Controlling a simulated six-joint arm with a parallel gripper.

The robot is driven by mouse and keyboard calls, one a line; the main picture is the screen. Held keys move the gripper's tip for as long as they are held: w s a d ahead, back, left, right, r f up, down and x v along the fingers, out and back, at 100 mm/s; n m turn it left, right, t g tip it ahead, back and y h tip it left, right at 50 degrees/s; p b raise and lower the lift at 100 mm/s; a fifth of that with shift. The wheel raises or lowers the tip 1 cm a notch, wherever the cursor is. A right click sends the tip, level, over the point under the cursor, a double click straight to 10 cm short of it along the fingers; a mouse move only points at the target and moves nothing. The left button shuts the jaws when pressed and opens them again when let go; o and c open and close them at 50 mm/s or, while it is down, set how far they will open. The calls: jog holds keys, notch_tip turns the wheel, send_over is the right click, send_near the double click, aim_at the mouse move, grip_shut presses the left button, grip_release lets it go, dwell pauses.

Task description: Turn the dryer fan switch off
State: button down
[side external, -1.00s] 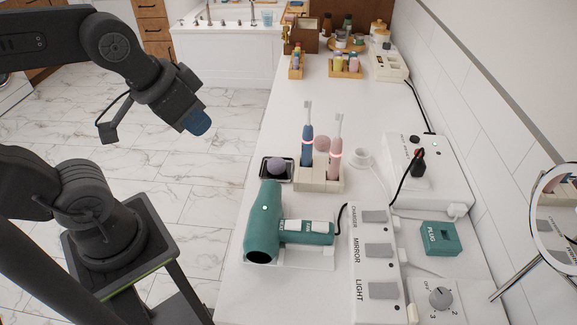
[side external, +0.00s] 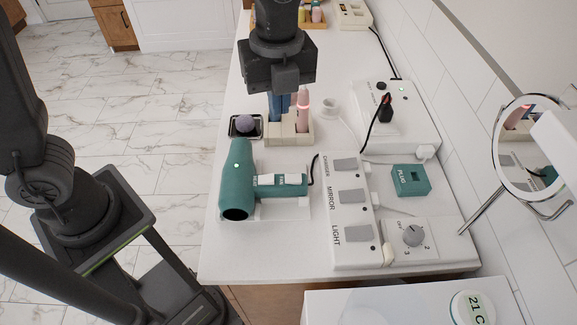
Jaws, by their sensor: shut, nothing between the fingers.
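The teal hair dryer (side external: 236,185) lies on a white stand (side external: 270,212) at the counter's front left, its nozzle facing the front and its handle to the right. A small green light shows on its body. White switches sit on the handle; the fan switch (side external: 293,178) is on the right part, with small labels I can barely read. I cannot tell its position. My gripper (side external: 279,108) is shut and empty, pointing down behind the dryer. In the picture it overlaps the blue toothbrush, so its fingertips are hard to separate from it. It is apart from the dryer.
The toothbrush holder (side external: 290,135) and a small dark tray (side external: 245,126) stand behind the dryer. A switch panel (side external: 350,215), a teal plug block (side external: 410,180), a dial box (side external: 411,240) and a round mirror (side external: 528,150) are to the right. A white box is at the front.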

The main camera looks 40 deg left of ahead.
aim_at(287, 177)
jog(key=d+f+m, duration=0.1)
jog(key=d+m, duration=0.1)
jog(key=m, duration=0.1)
jog(key=shift+w+d+f+g, duration=0.3)
jog(key=shift+w+f, duration=0.05)
jog(key=shift+w, duration=0.05)
jog(key=shift+f, duration=0.1)
jog(key=f, duration=1.3)
jog(key=shift+s+a+f, duration=0.3)
jog(key=shift+a+f, duration=0.05)
jog(key=shift+f, duration=0.05)
jog(key=shift+f, duration=0.1)
